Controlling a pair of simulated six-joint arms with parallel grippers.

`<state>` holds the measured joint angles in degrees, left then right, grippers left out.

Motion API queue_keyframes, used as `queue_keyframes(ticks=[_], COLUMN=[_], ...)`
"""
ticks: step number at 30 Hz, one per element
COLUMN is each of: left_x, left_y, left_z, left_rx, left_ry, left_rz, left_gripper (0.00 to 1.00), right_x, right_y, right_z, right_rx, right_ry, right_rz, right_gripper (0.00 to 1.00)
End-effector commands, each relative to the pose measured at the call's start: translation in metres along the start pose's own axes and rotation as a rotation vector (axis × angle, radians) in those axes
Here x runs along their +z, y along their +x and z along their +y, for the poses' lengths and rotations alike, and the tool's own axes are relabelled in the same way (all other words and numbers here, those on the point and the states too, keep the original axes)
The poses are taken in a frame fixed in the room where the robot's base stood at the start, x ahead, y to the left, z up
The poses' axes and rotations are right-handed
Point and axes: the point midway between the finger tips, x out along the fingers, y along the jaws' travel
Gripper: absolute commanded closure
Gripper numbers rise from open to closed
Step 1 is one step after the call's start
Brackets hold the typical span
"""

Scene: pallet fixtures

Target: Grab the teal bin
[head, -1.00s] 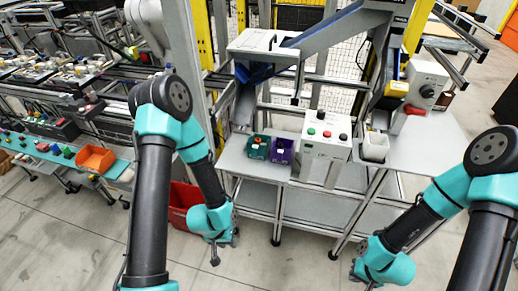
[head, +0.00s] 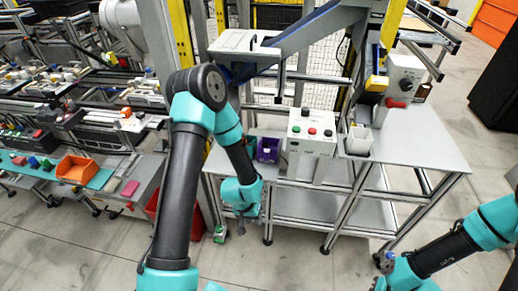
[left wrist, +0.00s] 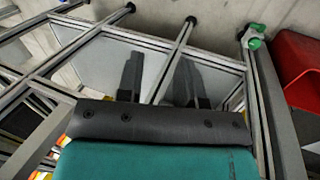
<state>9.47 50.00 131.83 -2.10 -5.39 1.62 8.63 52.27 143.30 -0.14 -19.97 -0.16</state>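My left gripper (head: 242,224) hangs low in front of the bench, below the bench top. In the left wrist view its two dark fingers (left wrist: 160,72) stand apart with nothing between them. My right gripper (head: 386,264) is low at the right, clear of the bench. Its fingers are too small to read.
A red bin (left wrist: 302,68) is beside the bench frame. An orange bin (head: 76,170) sits on the left conveyor. Open floor lies in front of the bench.

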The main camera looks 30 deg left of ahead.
Motion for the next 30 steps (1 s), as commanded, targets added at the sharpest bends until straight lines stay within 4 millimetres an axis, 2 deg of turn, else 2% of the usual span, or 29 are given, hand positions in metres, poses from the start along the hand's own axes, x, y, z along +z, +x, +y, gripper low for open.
queue_keyframes(ticks=[1,5,11,15,21,23,27,30], left_x=[-0.013,-0.045,-0.107,-0.164,-0.231,-0.247,-0.282,-0.300], left_y=[-0.003,-0.013,-0.045,-0.088,-0.160,-0.181,-0.237,-0.272], left_z=[-0.001,-0.005,-0.015,-0.029,-0.052,-0.060,-0.080,-0.092], left_rx=[-0.001,-0.006,-0.026,-0.058,-0.133,-0.161,-0.240,-0.296], left_ry=[-0.003,-0.007,-0.016,-0.026,-0.044,-0.050,-0.075,-0.096], left_rz=[0.004,0.000,-0.007,-0.011,-0.014,-0.011,0.001,0.010], left_gripper=[0.66,0.66,0.66,0.66,0.66,0.66,0.66,0.66], right_x=[0.000,0.000,0.000,0.000,0.000,0.000,0.000,0.000], right_y=[0.000,0.000,0.000,0.000,0.000,0.000,0.000,0.000], right_z=[0.000,0.000,0.000,0.000,0.000,0.000,0.000,0.000], right_rx=[0.000,0.000,0.000,0.000,0.000,0.000,0.000,0.000], right_ry=[-0.001,-0.001,-0.001,-0.001,0.000,0.000,0.000,0.000], right_rz=[0.000,0.000,0.000,0.000,0.000,0.000,0.000,0.000], right_gripper=[1.00,1.00,1.00,1.00,1.00,1.00,1.00,1.00])
